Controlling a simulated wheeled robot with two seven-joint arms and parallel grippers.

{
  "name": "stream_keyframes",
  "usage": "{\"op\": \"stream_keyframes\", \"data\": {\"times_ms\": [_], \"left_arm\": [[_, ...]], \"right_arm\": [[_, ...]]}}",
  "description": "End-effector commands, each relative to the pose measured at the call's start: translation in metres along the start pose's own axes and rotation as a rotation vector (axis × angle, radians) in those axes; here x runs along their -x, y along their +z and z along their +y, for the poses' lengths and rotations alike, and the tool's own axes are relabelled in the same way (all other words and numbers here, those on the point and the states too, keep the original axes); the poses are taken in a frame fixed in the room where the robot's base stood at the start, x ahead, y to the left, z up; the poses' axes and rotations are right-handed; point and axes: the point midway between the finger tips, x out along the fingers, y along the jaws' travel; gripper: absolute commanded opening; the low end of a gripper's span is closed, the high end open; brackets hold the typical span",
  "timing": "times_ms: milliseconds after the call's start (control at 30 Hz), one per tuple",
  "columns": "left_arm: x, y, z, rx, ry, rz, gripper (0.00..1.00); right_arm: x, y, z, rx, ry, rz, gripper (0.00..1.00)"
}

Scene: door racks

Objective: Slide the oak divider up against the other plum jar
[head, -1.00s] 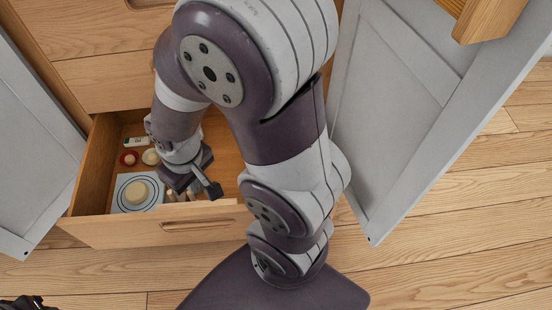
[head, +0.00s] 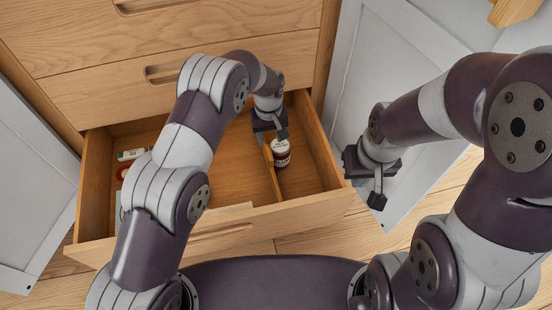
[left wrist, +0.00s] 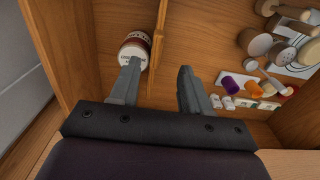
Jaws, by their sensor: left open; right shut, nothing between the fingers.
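The oak divider (head: 271,172) stands in the open drawer, right of its middle; it also shows in the left wrist view (left wrist: 158,40). A small jar (head: 281,158) with a pale label and dark contents stands just right of the divider. In the left wrist view the jar (left wrist: 134,46) is close beside the divider. My left gripper (head: 274,134) is open above the divider's far part; in its wrist view the divider lies between the fingers (left wrist: 158,85), and one finger overlaps the jar. I cannot tell whether they touch. No second jar is clearly visible. My right gripper (head: 374,190) is shut and empty, outside the drawer.
The drawer (head: 315,212) is pulled out between two grey doors. Its left part holds several small items, including a white box (head: 131,154); my left arm hides much of that part. The wrist view shows several wooden pieces (left wrist: 262,45) there. The right compartment's front is bare.

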Motion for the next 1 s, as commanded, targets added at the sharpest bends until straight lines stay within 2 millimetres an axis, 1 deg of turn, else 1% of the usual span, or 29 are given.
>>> {"op": "stream_keyframes", "data": {"times_ms": [33,167,300,400,500,600,667,933,967,1000], "left_arm": [[-0.011,0.000,0.004,0.003,-0.002,-0.002,0.47],[-0.040,-0.001,0.004,0.006,-0.002,-0.002,0.47],[-0.079,-0.001,0.004,0.006,-0.001,-0.001,0.47],[-0.102,-0.001,0.004,0.005,-0.001,-0.001,0.47],[-0.118,-0.001,0.004,0.005,0.000,0.000,0.47],[-0.127,-0.002,0.004,0.005,0.000,0.001,0.47],[-0.130,-0.002,0.004,0.005,0.000,0.001,0.47],[-0.130,-0.002,0.004,0.005,0.000,0.001,0.47],[-0.130,-0.002,0.004,0.005,0.000,0.001,0.37],[-0.130,-0.002,0.004,0.005,0.000,0.001,0.24]], "right_arm": [[-0.004,0.000,0.000,0.000,0.000,0.000,0.00],[-0.017,0.002,0.000,0.000,0.000,0.000,0.00],[-0.034,0.004,0.000,0.000,0.000,0.000,0.00],[-0.044,0.005,0.000,0.000,0.000,0.000,0.00],[-0.051,0.006,0.000,0.000,0.000,0.000,0.00],[-0.054,0.006,0.000,0.000,0.000,0.000,0.00],[-0.055,0.006,0.000,0.000,0.000,0.000,0.00],[-0.054,0.006,0.000,0.000,0.000,0.000,0.00],[-0.054,0.006,0.000,0.000,0.000,0.000,0.00],[-0.054,0.006,0.000,0.000,0.000,0.000,0.00]]}}
